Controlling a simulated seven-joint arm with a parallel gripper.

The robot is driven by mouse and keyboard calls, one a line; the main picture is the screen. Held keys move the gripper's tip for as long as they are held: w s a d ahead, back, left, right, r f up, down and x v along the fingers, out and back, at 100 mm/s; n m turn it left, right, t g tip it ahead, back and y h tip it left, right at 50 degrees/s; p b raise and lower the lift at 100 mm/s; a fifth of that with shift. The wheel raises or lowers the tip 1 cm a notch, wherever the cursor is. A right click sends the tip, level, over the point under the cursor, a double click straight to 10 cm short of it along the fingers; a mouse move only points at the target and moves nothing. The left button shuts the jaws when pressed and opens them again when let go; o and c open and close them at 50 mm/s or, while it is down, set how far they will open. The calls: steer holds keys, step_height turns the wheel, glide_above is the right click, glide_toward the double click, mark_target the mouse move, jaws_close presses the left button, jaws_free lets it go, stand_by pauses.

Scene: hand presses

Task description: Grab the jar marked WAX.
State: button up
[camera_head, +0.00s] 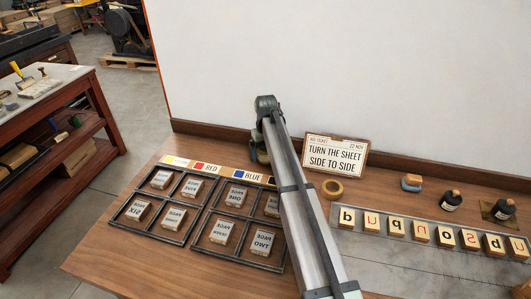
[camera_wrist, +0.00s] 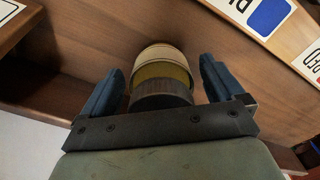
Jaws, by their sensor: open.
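A round jar (camera_wrist: 163,77) with a cream top, a yellowish band and a dark lower part shows in the wrist view. It is between the two blue fingers of my gripper (camera_wrist: 162,72). The fingers are open, and a gap shows on each side of it. No WAX marking can be read on it from here. In the head view my gripper (camera_head: 262,148) is at the back of the bench, beyond the color cards, and my arm hides most of that spot.
Color cards, RED (camera_head: 207,169) and BLUE (camera_head: 248,177) among them, lie in front of my gripper. Framed trays (camera_head: 153,234) hold several type blocks. A sign (camera_head: 336,154), a tape roll (camera_head: 332,189) and a row of letter tiles (camera_head: 420,231) are to the right.

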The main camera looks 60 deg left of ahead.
steer(key=shift+f, duration=0.6)
steer(key=c, duration=1.3)
